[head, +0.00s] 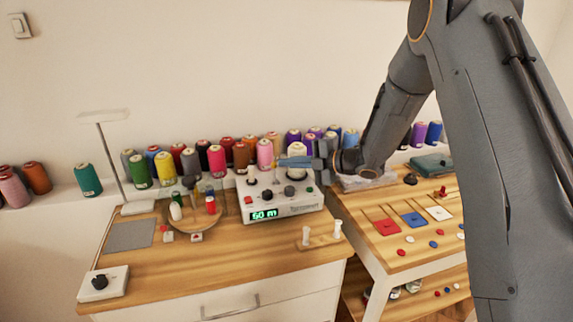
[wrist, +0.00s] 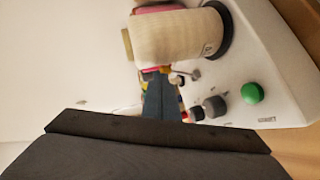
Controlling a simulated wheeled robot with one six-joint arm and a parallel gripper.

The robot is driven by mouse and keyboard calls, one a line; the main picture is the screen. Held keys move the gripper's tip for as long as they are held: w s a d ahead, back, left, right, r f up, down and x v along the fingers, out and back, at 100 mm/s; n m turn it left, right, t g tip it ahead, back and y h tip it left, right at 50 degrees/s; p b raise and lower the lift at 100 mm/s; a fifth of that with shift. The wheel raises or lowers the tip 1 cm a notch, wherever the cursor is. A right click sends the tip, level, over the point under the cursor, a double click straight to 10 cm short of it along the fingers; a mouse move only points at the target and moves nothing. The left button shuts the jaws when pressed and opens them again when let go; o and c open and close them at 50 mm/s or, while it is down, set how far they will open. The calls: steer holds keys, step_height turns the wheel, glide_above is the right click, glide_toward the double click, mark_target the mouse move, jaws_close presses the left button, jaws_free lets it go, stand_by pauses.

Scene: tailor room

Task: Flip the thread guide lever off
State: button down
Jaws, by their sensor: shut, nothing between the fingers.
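The white winding machine (head: 285,207) stands on the wooden table, with a green display reading "60 m". In the wrist view its panel (wrist: 255,55) lies at the right. A small metal lever with a pale round tip (wrist: 188,76), apparently the thread guide lever, shows just right of my fingertips. Whether they touch it, and which way it is set, I cannot tell. My gripper (head: 281,162) is shut and empty, its blue fingers pointing left above the machine's top. The fingers also show in the wrist view (wrist: 158,82), beside a large cream thread cone (wrist: 180,38).
A green button (wrist: 252,93) and a grey knob (wrist: 213,107) sit on the panel near the lever. A row of coloured spools (head: 190,162) stands behind the machine. A round wooden holder (head: 195,216) with small spools is to its left. Two white spools (head: 321,234) stand in front.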

steer(key=s+d+r+b, duration=0.1)
steer(key=s+d+r, duration=0.2)
steer(key=d+r, duration=0.4)
steer(key=d, duration=0.4)
steer(key=shift+r, duration=0.2)
steer(key=shift+a, duration=0.1)
